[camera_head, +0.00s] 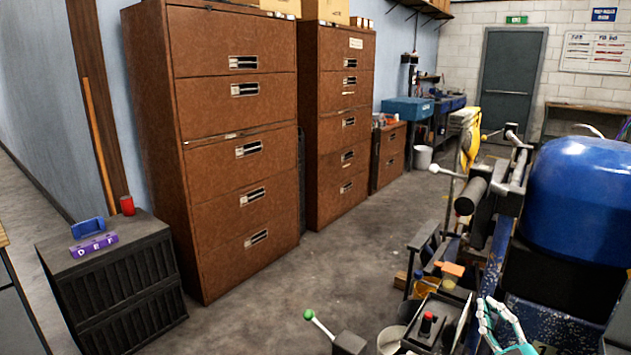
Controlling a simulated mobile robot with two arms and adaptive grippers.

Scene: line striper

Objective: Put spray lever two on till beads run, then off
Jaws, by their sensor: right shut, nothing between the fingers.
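The line striper (490,255) stands at the right, with a big blue rounded tank (582,185) on it. A lever with a green knob (309,314) sticks out low at the bottom middle. A lever with a white knob (434,168) and one with a yellow knob (484,137) show higher on the machine. I cannot tell which is spray lever two. My right gripper (497,312) is at the bottom right, in front of the blue frame, shut and empty, right of the green-knobbed lever and apart from it. My left gripper is out of view. No spray or beads are visible.
A red knob (427,322) stands on a box beside the right gripper. Brown drawer cabinets (235,150) line the left wall. A dark crate (110,285) holds a purple item and a red can. The concrete floor (330,260) between cabinets and striper is clear.

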